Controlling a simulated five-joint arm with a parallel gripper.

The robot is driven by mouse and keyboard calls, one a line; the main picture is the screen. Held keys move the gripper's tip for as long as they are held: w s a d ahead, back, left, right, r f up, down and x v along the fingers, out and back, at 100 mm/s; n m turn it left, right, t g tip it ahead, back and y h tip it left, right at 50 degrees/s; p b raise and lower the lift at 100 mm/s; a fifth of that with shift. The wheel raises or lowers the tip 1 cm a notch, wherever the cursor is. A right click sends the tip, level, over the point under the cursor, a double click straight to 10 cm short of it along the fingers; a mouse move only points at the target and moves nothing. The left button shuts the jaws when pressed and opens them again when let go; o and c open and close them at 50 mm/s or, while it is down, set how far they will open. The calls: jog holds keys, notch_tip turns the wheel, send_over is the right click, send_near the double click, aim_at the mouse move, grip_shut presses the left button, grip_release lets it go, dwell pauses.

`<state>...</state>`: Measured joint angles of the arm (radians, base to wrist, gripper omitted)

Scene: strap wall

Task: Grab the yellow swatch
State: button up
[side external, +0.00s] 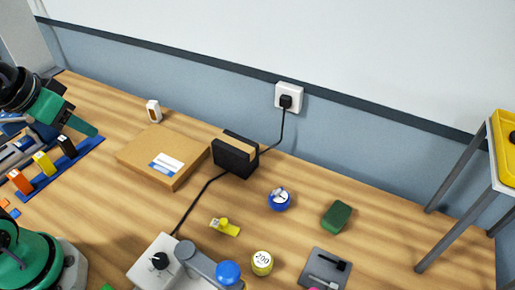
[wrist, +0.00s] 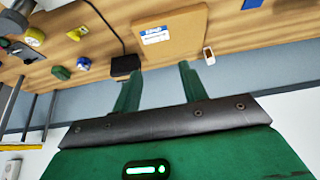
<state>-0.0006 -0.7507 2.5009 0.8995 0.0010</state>
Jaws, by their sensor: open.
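Two yellow pieces could be the swatch, and I cannot tell which. One is an upright yellow block (side external: 44,163) between an orange and a black block on a blue strip at the left. The other is a small flat yellow piece with a raised knob (side external: 230,230) on the open table, also in the wrist view (wrist: 77,33). My gripper (side external: 92,130) is at the far left, above the blue strip's far end. In the wrist view its fingers (wrist: 158,75) are apart with nothing between them.
A cardboard box (side external: 165,158), a white object (side external: 153,111) and a black block (side external: 235,155) with a cable stand near the wall. A blue roll (side external: 279,199), yellow tin (side external: 262,262), green block (side external: 337,215) and grey tray (side external: 325,270) lie right. A metal stand (side external: 455,170) is far right.

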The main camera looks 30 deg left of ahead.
dwell(0.3)
jog(key=g, duration=0.5)
send_over(224, 220)
jog(key=shift+m, duration=0.3)
notch_tip(224, 220, down, 16)
jog(key=shift+s+r, duration=0.1)
jog(key=shift+r, duration=0.05)
jog(key=shift+d, duration=0.2)
jog(key=shift+a+f, duration=0.2)
jog(key=shift+f, duration=3.85)
jog(key=shift+c, duration=0.2)
